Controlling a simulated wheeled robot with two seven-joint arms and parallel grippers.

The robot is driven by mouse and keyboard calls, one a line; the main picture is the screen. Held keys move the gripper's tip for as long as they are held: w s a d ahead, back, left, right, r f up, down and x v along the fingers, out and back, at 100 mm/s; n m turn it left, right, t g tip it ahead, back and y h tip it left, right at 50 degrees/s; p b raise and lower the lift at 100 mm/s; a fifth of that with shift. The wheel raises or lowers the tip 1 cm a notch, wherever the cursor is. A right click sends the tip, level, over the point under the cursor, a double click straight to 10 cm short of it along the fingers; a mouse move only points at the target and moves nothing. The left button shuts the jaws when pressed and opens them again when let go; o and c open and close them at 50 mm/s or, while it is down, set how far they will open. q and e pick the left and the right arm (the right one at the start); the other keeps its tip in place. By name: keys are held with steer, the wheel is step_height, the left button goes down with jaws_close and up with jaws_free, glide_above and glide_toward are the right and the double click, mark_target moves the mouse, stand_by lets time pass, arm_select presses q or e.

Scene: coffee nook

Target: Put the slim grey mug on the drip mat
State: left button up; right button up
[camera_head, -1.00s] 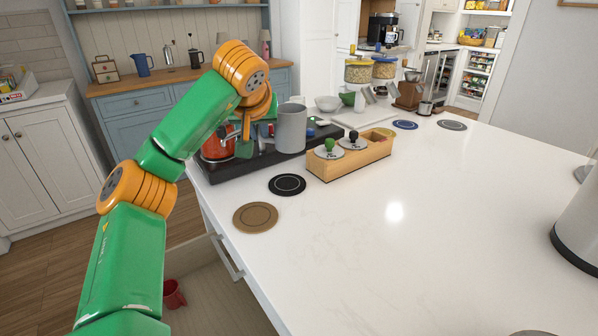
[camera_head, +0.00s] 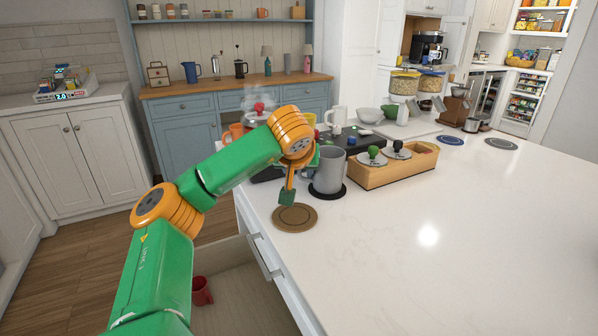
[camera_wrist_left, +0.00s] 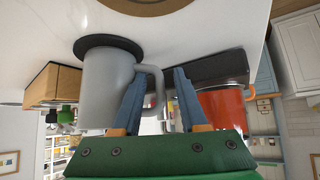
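The slim grey mug (camera_head: 328,172) stands upright on a round black mat (camera_head: 343,194), which I take to be the drip mat. In the left wrist view the mug (camera_wrist_left: 103,92) appears upside down, with its base against the black mat (camera_wrist_left: 92,43). My left gripper (camera_head: 304,178) is beside the mug on its handle side. In the left wrist view its two fingers (camera_wrist_left: 160,100) are spread either side of the mug's handle, with a gap visible. My right gripper is out of view.
A brown round coaster (camera_head: 295,217) lies nearer me. A wooden box (camera_head: 385,176) with green-topped and black-topped tools stands right of the mug. An orange vessel (camera_wrist_left: 222,108) is close to the gripper. An open drawer below holds a red mug (camera_head: 202,290).

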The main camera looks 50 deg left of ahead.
arm_select(q)
steer(key=shift+r, duration=0.3)
steer(key=p+v, duration=0.4)
steer(key=v, duration=0.7)
steer(key=shift+s+d, duration=0.25)
steer(key=shift+s, duration=0.05)
steer(key=shift+r, duration=0.15)
